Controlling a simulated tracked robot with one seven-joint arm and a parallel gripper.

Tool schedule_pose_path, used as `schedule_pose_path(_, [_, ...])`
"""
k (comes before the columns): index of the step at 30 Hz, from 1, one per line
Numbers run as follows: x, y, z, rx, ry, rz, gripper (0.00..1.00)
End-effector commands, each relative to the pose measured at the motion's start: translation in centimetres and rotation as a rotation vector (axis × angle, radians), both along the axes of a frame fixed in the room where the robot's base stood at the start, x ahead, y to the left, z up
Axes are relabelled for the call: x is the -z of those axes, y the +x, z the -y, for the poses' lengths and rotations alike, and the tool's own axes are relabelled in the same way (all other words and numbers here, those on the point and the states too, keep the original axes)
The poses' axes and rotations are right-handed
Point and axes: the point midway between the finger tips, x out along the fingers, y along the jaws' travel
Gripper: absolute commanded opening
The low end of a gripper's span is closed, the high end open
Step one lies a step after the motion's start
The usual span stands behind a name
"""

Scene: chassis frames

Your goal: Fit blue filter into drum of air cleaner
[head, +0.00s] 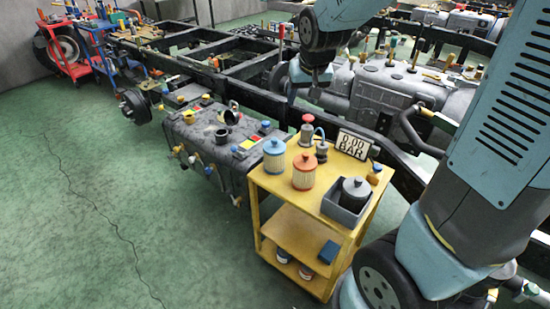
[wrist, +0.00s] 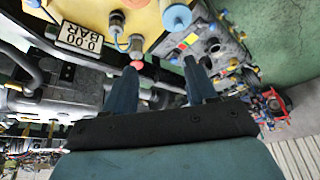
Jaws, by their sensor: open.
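The blue filter (head: 274,157), a pale cylinder with a blue top, stands upright at the back left corner of a yellow cart (head: 285,188). Its blue top also shows at the upper edge of the wrist view (wrist: 176,17). My gripper (wrist: 162,62) is open, with nothing between its two blue fingers. It hangs above the chassis frame, behind the cart and apart from the filter. A dark open-topped round housing (head: 222,137) sits on the grey tank; I cannot tell whether it is the air cleaner's drum.
An orange filter (head: 304,171) stands close beside the blue one. Black frame rails (head: 258,110) lie behind. Green floor is open at left.

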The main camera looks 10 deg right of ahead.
Motion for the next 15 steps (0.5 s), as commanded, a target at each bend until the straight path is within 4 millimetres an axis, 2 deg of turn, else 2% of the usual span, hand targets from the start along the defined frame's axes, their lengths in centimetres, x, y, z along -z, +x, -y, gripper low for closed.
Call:
schedule_pose_path(1, [1.4,1.1,-1.0,-0.009,-0.006,-0.010,0.57])
schedule_pose_path(3, [3.1,2.3,-2.1,-0.017,-0.013,-0.014,0.57])
schedule_pose_path(9, [7.1,4.9,-4.7,-0.032,-0.029,-0.019,0.57])
schedule_pose_path(15, [9.1,6.1,-6.0,-0.042,-0.037,-0.017,0.57])
